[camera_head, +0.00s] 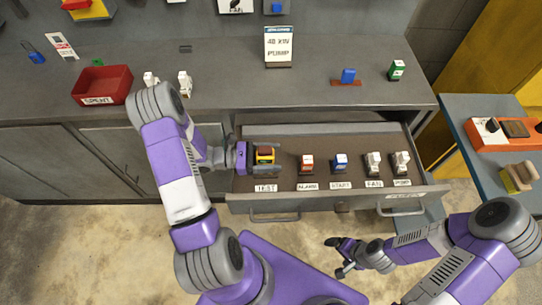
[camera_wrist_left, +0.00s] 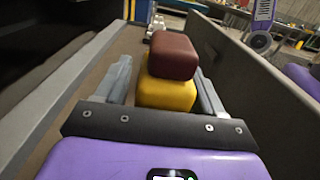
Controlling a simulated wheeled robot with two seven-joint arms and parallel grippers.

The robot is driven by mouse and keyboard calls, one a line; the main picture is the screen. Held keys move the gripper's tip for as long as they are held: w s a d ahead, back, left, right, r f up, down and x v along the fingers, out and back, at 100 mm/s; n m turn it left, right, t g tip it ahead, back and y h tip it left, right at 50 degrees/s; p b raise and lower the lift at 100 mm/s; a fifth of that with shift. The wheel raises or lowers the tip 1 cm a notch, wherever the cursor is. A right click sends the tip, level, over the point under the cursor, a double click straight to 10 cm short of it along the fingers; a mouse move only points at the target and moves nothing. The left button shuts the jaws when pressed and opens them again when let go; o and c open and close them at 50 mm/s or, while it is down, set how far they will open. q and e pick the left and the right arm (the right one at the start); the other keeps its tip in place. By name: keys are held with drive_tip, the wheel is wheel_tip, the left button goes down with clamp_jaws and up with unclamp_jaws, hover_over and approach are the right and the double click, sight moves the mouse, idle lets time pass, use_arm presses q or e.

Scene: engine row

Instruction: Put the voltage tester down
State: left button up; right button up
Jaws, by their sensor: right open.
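The voltage tester (camera_head: 265,155), a yellow block with a dark red top, stands in the open drawer (camera_head: 325,138) behind the TEST label (camera_head: 265,188). In the left wrist view the tester (camera_wrist_left: 168,92) sits upright between my fingers. My left gripper (camera_head: 268,158) reaches in from the left, its fingers on either side of the tester. Small gaps show between fingers and block, so the left gripper (camera_wrist_left: 163,85) looks open around it. The tester's underside is hidden. My right gripper (camera_head: 338,257) is open and empty, in front of the drawer.
The drawer also holds a red-and-white block (camera_head: 306,164), a blue one (camera_head: 340,163) and two white ones (camera_head: 374,163) behind labels. On the counter are a red SPENT bin (camera_head: 102,86), a sign (camera_head: 278,45) and small blocks. A blue side table (camera_head: 480,150) stands right.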

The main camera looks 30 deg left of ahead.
use_arm(q)
drive_tip(key=shift+r, duration=0.15)
drive_tip(key=shift+s+a+r, duration=0.1)
drive_tip(key=shift+a, duration=0.1)
drive_tip(key=p+v, duration=0.1)
drive_tip(key=v, duration=1)
drive_tip(key=shift+s+a+p, duration=0.1)
drive_tip(key=shift+a+p, duration=0.15)
drive_tip(key=shift+p, duration=0.05)
